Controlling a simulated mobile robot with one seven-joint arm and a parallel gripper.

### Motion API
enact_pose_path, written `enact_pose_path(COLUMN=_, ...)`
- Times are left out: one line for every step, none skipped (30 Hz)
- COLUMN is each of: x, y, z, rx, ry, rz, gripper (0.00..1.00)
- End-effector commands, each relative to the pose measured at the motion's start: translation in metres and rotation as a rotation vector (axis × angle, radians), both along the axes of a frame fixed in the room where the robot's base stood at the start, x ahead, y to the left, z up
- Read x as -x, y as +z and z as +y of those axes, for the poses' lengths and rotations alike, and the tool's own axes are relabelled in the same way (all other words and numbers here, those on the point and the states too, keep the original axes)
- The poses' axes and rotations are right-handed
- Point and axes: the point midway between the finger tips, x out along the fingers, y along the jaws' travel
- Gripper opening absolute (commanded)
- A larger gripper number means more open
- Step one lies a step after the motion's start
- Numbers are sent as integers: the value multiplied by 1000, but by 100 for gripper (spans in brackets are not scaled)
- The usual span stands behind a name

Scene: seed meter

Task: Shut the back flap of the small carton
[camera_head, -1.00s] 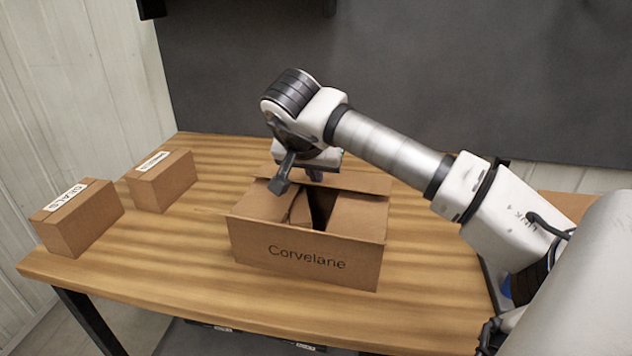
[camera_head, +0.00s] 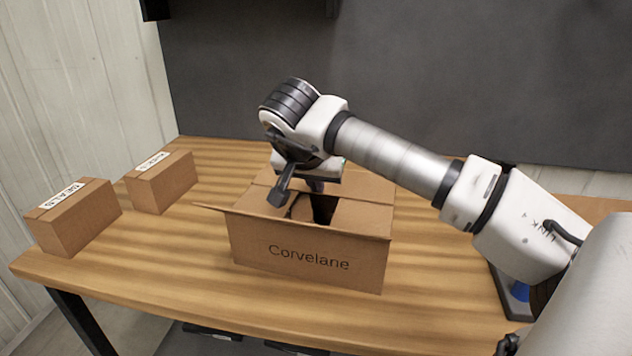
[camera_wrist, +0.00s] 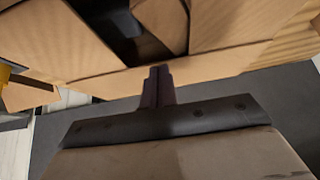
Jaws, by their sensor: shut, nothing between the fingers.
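The small carton (camera_head: 310,262), marked Corvelane, stands on the table with a dark gap in its top. Its back flap (camera_head: 370,188) shows as a brown panel behind the gap, partly hidden by my gripper; its exact angle is hard to tell. The right flap (camera_head: 362,217) lies inward over the top. A thin flap edge (camera_head: 213,208) sticks out at the left. My gripper (camera_head: 316,186) is shut and empty, pointing down over the back part of the carton. In the wrist view its fingers (camera_wrist: 158,78) are together beside cardboard panels (camera_wrist: 205,68); contact is unclear.
Two closed, labelled boxes stand on the table's left side: a nearer one (camera_head: 75,222) and a farther one (camera_head: 161,183). The table (camera_head: 185,270) is bare between them and the carton. A dark wall panel (camera_head: 450,80) rises behind the table.

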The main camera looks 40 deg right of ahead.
Motion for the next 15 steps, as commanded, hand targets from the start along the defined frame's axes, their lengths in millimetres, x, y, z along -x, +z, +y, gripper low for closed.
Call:
enact_pose_path(x=0, y=5, z=0, rx=1, ry=0, rz=-1, gripper=0)
enact_pose_path(x=0, y=7, z=0, rx=1, ry=0, rz=-1, gripper=0)
enact_pose_path(x=0, y=9, z=0, rx=2, ry=0, rz=-1, gripper=0)
enact_pose_path(x=0, y=10, z=0, rx=2, ry=0, rz=-1, gripper=0)
enact_pose_path(x=0, y=11, z=0, rx=2, ry=0, rz=-1, gripper=0)
enact_pose_path(x=0, y=11, z=0, rx=2, ry=0, rz=-1, gripper=0)
enact_pose_path(x=0, y=12, z=0, rx=2, ry=0, rz=-1, gripper=0)
enact_pose_path(x=0, y=12, z=0, rx=2, ry=0, rz=-1, gripper=0)
enact_pose_path(x=0, y=13, z=0, rx=2, ry=0, rz=-1, gripper=0)
enact_pose_path(x=1, y=14, z=1, rx=2, ry=0, rz=-1, gripper=0)
enact_pose_path(x=1, y=15, z=1, rx=2, ry=0, rz=-1, gripper=0)
enact_pose_path(x=2, y=18, z=3, rx=2, ry=0, rz=-2, gripper=0)
enact_pose_path(x=3, y=21, z=4, rx=2, ry=0, rz=-2, gripper=0)
enact_pose_path(x=4, y=24, z=6, rx=2, ry=1, rz=-2, gripper=0)
enact_pose_path(x=6, y=29, z=8, rx=2, ry=0, rz=-1, gripper=0)
